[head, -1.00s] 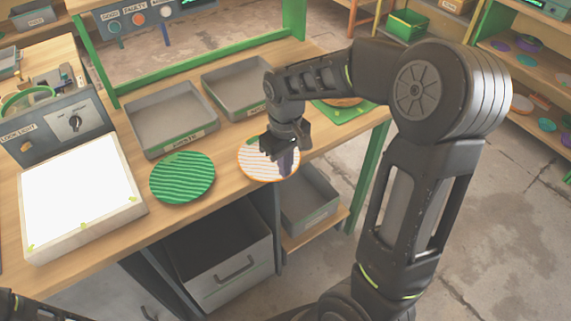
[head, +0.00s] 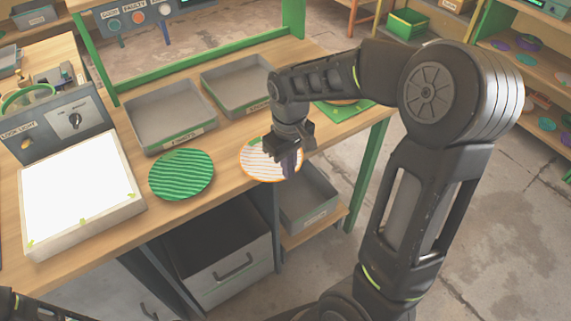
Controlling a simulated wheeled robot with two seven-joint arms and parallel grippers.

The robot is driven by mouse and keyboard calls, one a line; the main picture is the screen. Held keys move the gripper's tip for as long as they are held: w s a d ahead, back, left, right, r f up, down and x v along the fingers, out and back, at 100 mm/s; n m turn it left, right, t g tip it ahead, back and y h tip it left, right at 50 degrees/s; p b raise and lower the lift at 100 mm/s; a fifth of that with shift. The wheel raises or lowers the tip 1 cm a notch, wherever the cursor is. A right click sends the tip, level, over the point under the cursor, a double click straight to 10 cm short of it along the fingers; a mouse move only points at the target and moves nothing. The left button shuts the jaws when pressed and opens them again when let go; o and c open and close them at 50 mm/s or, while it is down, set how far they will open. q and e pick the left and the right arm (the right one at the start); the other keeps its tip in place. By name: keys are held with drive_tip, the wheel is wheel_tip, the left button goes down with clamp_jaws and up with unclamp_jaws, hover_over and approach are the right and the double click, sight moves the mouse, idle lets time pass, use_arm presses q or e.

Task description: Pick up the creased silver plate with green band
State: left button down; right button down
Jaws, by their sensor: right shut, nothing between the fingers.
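A round green plate with wavy darker stripes (head: 181,174) lies flat on the bench. To its right lies a pale striped plate with an orange rim (head: 258,163) near the bench's front edge. No plate in view clearly reads as silver with a green band. My right gripper (head: 289,168) is shut and empty, pointing down over the right part of the orange-rimmed plate and hiding some of it. I cannot tell whether its fingertips touch the plate. My left gripper is out of view.
Two grey trays (head: 133,110) stand behind the plates. A lit white panel (head: 75,190) is at the left. A green mat (head: 347,114) lies at the right end, partly behind my arm. An open drawer (head: 222,250) is below the bench.

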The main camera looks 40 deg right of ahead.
drive_tip(key=shift+r, duration=0.3)
drive_tip(key=shift+r+p, duration=0.35)
drive_tip(key=shift+s+r, duration=0.1)
drive_tip(key=s+d+b, duration=0.1)
drive_tip(key=s+b, duration=0.1)
drive_tip(key=s, duration=0.9)
drive_tip(key=shift+s+d, duration=0.2)
drive_tip(key=shift+s, duration=0.2)
